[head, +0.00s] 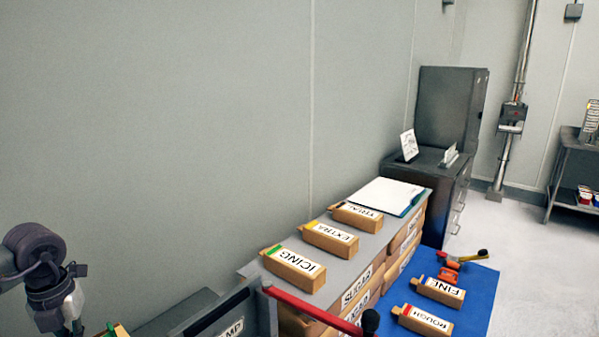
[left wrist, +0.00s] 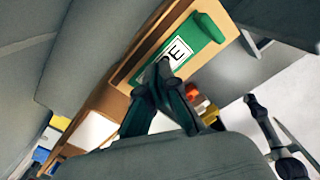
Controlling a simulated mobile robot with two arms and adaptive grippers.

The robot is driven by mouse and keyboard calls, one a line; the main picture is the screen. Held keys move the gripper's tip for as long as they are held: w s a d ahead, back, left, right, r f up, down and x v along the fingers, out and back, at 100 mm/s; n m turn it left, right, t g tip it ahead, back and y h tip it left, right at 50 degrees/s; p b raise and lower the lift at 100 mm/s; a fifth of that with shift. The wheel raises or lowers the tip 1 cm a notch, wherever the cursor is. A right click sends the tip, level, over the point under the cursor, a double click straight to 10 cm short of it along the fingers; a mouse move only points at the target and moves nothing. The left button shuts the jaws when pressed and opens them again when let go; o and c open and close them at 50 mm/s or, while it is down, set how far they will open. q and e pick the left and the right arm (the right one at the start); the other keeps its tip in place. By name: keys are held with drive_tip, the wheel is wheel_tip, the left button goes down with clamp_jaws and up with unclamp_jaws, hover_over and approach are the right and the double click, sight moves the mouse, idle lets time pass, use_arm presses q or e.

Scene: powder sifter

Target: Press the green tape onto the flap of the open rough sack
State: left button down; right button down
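In the left wrist view my left gripper (left wrist: 163,72) has its two fingertips together, with no held thing visible between them. The tips overlap the lower end of a white label marked E on a green panel (left wrist: 201,48) of a tan object; I cannot tell whether they touch. A rounded green piece (left wrist: 209,27), possibly the tape, lies at that panel's upper end. In the head view my left arm is at the far left; its fingertips are not clear. A tan pack labelled ROUGH (head: 423,320) lies on the blue mat (head: 483,300). I cannot make out its flap. My right gripper is not in view.
Packs labelled ICING (head: 294,268), EXTRA (head: 331,240) and TRIAL (head: 357,216) lie on a grey-topped stack. A FINE pack (head: 439,291) and an orange-red tool (head: 449,275) are on the mat. A red bar (head: 305,307) crosses in front.

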use_arm(q)
drive_tip(key=shift+f+b, duration=0.3)
drive_tip(key=shift+f, duration=0.25)
idle(0.4)
drive_tip(key=shift+s+r, duration=0.1)
drive_tip(key=shift+r+p, duration=0.8)
drive_tip(key=shift+r, duration=0.15)
wheel_tip(320, 180, up, 6)
drive_tip(key=p, duration=0.4)
